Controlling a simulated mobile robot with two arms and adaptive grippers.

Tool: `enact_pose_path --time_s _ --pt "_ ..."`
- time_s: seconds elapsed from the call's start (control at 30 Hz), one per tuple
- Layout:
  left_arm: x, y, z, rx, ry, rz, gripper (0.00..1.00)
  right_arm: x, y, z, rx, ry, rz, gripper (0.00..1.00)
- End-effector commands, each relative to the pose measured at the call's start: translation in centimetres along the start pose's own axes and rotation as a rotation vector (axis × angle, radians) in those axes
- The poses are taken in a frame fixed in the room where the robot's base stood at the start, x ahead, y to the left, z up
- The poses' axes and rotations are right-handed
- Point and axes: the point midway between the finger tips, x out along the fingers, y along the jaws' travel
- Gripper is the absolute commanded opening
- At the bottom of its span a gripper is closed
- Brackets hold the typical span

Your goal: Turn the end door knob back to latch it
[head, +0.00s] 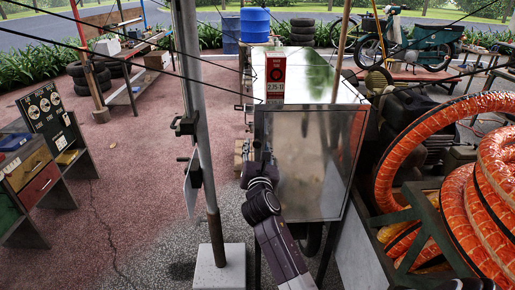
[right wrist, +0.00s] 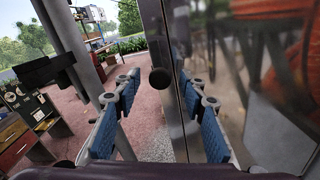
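The end door (head: 305,165) is a shiny metal panel on the cabinet under the tank-like top; it looks closed against its frame. Its dark round knob (right wrist: 159,79) shows in the right wrist view near the door's left edge. My right gripper (right wrist: 158,88) is open, with blue-padded fingers on either side of the knob in that picture. I cannot tell whether the fingers touch it. In the head view my right gripper (head: 257,157) is at the door's left edge, and the knob is hidden or too small to make out. My left gripper is not in view.
A grey post (head: 196,120) on a pale concrete block (head: 219,270) stands just left of my right arm. A blue drum (head: 255,24) is behind the cabinet. Orange hose coils (head: 485,190) crowd the right. The red floor (head: 120,165) at left is open.

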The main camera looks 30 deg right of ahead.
Motion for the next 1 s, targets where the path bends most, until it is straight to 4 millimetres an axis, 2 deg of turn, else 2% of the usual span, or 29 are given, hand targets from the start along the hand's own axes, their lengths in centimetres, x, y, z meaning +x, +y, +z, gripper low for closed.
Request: enact_pose_path --time_s 0.2,0.53,0.77,1.0 --pt "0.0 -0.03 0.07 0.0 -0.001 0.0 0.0 0.02 -0.02 0.0 0.0 0.0 0.0 0.36" --pt "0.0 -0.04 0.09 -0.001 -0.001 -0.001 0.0 0.0 -0.01 -0.02 0.0 0.0 0.0 0.0" --pt "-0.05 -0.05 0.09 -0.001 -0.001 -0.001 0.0 -0.01 -0.01 -0.02 0.014 0.001 0.0 0.0" --pt "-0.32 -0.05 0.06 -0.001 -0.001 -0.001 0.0 -0.01 -0.02 0.02 0.106 0.001 0.0 0.0"
